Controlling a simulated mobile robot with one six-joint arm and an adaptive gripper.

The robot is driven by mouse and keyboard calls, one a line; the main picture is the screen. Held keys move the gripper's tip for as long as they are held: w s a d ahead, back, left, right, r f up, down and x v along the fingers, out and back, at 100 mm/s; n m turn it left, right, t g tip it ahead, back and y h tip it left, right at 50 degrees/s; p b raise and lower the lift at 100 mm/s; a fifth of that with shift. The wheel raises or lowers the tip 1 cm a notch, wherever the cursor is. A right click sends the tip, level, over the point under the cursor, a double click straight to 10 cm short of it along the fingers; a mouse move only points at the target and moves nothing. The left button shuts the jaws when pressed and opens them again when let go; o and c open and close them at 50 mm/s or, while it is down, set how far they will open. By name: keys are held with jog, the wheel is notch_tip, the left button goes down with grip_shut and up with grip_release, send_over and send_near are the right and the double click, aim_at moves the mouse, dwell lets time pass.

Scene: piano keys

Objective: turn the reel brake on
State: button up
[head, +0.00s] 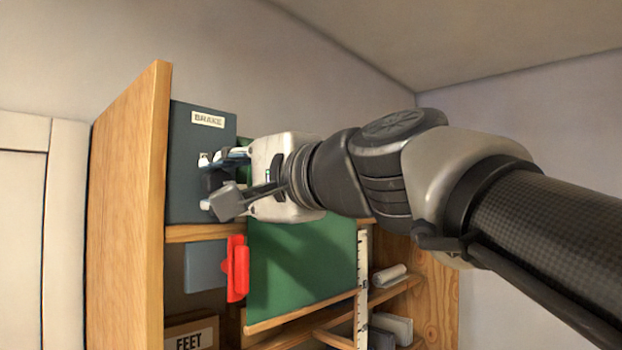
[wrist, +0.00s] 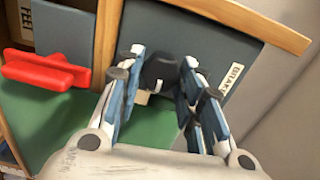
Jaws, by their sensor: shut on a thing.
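A dark blue-grey panel (head: 190,130) with a white BRAKE label (head: 208,119) stands at the upper left of the cabinet in the head view. The label also shows in the wrist view (wrist: 232,78). A black knob (wrist: 160,69) with a white mark is on this panel. My gripper (head: 213,180) is at the panel, below the label. In the wrist view its fingers stand on both sides of the knob and it is shut on it. In the head view my gripper mostly hides the knob. I cannot tell the brake's setting.
A red handle (head: 237,268) sticks out below the panel, beside a green board (head: 300,270). A FEET sign (head: 190,343) is lower down. A wooden side board (head: 130,200) stands close on the left. A white ruled strip (head: 362,285) and shelves are on the right.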

jog(key=shift+m, duration=0.5)
jog(key=o, duration=1)
jog(key=shift+o, duration=0.2)
jog(key=v, duration=1.2)
